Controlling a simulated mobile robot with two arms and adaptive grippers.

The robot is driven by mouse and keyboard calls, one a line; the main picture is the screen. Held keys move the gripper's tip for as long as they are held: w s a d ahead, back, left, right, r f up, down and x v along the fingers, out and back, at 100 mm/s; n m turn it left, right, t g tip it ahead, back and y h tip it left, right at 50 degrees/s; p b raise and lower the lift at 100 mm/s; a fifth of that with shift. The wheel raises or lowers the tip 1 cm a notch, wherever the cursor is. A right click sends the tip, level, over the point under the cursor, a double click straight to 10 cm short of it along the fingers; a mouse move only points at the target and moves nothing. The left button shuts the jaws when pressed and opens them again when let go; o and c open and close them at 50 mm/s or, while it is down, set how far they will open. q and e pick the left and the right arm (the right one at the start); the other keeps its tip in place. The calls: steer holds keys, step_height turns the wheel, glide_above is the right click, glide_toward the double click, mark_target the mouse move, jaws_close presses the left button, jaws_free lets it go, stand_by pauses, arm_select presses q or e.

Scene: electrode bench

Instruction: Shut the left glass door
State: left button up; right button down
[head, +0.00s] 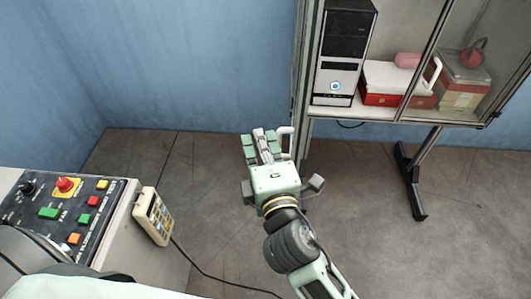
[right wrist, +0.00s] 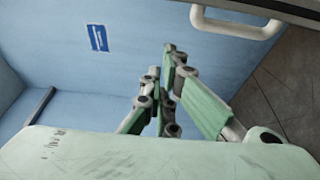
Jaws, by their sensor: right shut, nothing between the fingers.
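The left glass door (head: 301,70) stands open, seen nearly edge-on at the left side of the cabinet. Its white loop handle (head: 285,138) is near the door's lower end. It also shows at the top of the right wrist view (right wrist: 237,27), on the door's dark frame (right wrist: 290,8). My right gripper (head: 258,138) is just left of the handle and appears apart from it. Its fingers are together and empty, as the right wrist view also shows (right wrist: 161,62). My left gripper is out of view.
The cabinet holds a black and silver computer tower (head: 344,55) and red-and-white boxes. The right glass door (head: 470,50) covers its right part and has a white handle (head: 432,75). A control panel (head: 70,212) stands at lower left. The floor (head: 370,200) below the cabinet is mostly clear.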

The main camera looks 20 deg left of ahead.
steer(key=shift+w+d+p, duration=0.2)
steer(key=shift+d+p, duration=0.05)
steer(key=shift+d, duration=0.75)
steer(key=shift+w+d+p, duration=0.15)
steer(key=shift+d+p, duration=0.1)
steer(key=shift+d, duration=0.75)
